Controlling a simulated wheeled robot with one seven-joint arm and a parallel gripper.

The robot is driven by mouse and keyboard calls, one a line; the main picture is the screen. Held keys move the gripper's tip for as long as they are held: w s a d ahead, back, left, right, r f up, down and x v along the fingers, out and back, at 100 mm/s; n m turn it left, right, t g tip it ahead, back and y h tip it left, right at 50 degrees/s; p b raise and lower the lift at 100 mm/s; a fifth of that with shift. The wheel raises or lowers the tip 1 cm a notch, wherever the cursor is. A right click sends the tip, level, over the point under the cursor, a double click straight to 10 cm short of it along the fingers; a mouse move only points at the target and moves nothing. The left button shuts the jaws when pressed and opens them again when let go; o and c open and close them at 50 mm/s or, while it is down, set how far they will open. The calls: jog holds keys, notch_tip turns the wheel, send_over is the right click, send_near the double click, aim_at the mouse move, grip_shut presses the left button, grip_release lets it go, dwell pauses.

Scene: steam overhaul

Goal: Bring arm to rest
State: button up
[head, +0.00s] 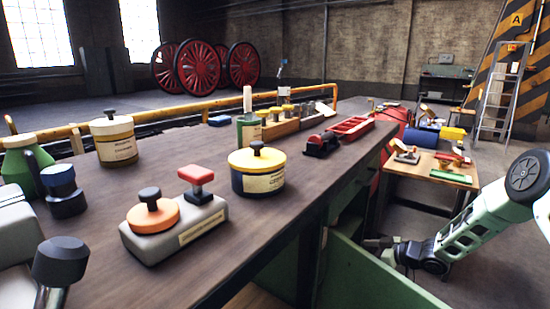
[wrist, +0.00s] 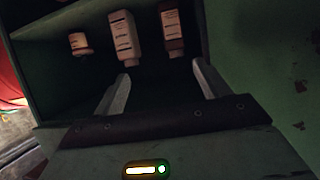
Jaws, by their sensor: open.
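My arm (head: 485,220) comes in from the right edge in the head view and reaches down to the left, below the workbench top. My gripper (head: 378,243) is at the bench's open front, beside a green panel. In the wrist view my gripper (wrist: 163,90) is open, its two pale fingers apart with nothing between them. Beyond the fingertips is a dark green compartment with a small labelled container (wrist: 80,43), a labelled bottle (wrist: 124,36) and a darker labelled bottle (wrist: 174,33). The fingers appear apart from these.
The workbench (head: 300,195) carries jars, a grey block with knobs and a red tray (head: 352,127). The green panel (head: 365,280) stands close below my gripper. A small wooden table (head: 425,172) with tools is behind the arm. A ladder (head: 497,100) stands at the back right.

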jog(key=s+d+r+m+g+h, duration=0.1)
jog(key=s+d+r+m+h, duration=0.15)
jog(key=s+r+h, duration=0.35)
jog(key=s+d+r+m+g+h, duration=0.1)
jog(key=s+d+r+m+h, duration=0.2)
jog(key=r, duration=0.6)
jog(key=s+a+r+m+g+h, duration=0.1)
jog(key=s+r+m+g, duration=0.15)
jog(key=s, duration=0.85)
jog(key=s+r+m+g, duration=0.1)
jog(key=s+r+m, duration=0.15)
jog(key=s, duration=0.95)
jog(key=s+a+r+n+g, duration=0.35)
jog(key=s+a+n, duration=0.55)
jog(key=s+a, duration=0.85)
notch_tip(320, 180, up, 21)
jog(key=w+a+p, duration=0.1)
jog(key=w+p, duration=0.1)
jog(key=p, duration=1.9)
jog(key=shift+w+a+m+y, duration=0.25)
jog(key=shift+w+m+y, duration=0.05)
jog(key=shift+m+y, duration=0.15)
